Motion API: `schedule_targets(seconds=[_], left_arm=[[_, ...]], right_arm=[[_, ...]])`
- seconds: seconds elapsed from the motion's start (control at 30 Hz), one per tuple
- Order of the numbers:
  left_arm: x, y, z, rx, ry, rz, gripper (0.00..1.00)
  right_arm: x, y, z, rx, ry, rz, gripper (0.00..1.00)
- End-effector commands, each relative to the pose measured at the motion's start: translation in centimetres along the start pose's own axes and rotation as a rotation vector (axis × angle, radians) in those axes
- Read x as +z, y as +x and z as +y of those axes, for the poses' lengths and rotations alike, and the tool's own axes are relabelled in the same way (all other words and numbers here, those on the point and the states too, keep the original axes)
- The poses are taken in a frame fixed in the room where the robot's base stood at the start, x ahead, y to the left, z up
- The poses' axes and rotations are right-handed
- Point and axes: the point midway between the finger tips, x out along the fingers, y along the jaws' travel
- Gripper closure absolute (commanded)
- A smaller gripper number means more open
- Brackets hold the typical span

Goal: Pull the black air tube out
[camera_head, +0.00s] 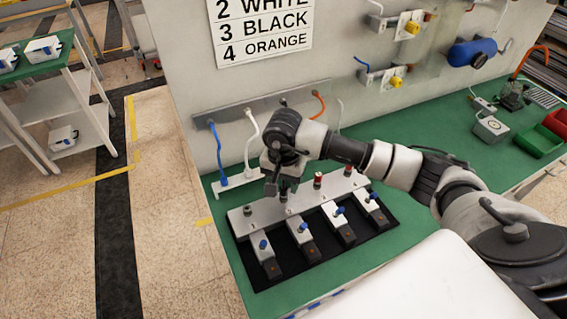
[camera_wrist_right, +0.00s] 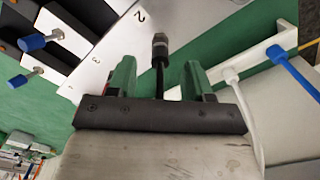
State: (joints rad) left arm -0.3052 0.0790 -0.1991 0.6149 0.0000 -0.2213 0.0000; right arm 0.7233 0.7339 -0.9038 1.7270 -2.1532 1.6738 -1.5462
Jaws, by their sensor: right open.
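The black air tube (camera_wrist_right: 159,82) shows in the right wrist view, running from a dark ribbed fitting (camera_wrist_right: 160,46) down between the fingers of my right gripper (camera_wrist_right: 160,78). The green-padded fingers are open, one on each side of the tube, with gaps showing on both sides. In the head view my right gripper (camera_head: 277,190) points down over the rear-left part of the white manifold plate (camera_head: 300,203); the wrist hides most of the tube there. My left gripper is out of view.
A blue tube (camera_head: 217,150) and a white tube (camera_head: 250,140) sit in a white holder left of my right wrist. An orange tube (camera_head: 319,104) hangs behind it. Several blue-knobbed valves line the black mat (camera_head: 270,281). Red and green bins stand far right.

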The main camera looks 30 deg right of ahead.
Motion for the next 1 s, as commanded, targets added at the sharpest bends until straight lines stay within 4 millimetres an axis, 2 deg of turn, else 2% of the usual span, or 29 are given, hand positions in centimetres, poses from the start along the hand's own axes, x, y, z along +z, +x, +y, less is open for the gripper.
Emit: schedule_targets(seconds=[0.1,0.17,0.53,0.83,0.87,0.9,1.0], left_arm=[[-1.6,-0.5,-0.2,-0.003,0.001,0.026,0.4],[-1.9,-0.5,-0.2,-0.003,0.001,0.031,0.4],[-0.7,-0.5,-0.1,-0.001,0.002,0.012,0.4],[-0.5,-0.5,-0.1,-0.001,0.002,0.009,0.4],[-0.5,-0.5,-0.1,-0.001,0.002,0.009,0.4],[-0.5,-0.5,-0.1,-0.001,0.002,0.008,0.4],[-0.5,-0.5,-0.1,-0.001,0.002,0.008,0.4]], right_arm=[[0.0,1.2,0.0,0.001,0.002,-0.001,0.49],[0.0,1.6,0.0,0.0,0.001,-0.001,0.49],[0.0,2.2,0.0,-0.001,0.0,0.001,0.51],[0.0,2.1,0.0,-0.002,0.0,0.001,0.97],[0.0,2.1,0.0,-0.002,0.0,0.001,1.0],[0.0,2.1,0.0,-0.002,0.0,0.001,0.85],[0.0,2.1,0.0,-0.002,0.001,0.001,1.0]])
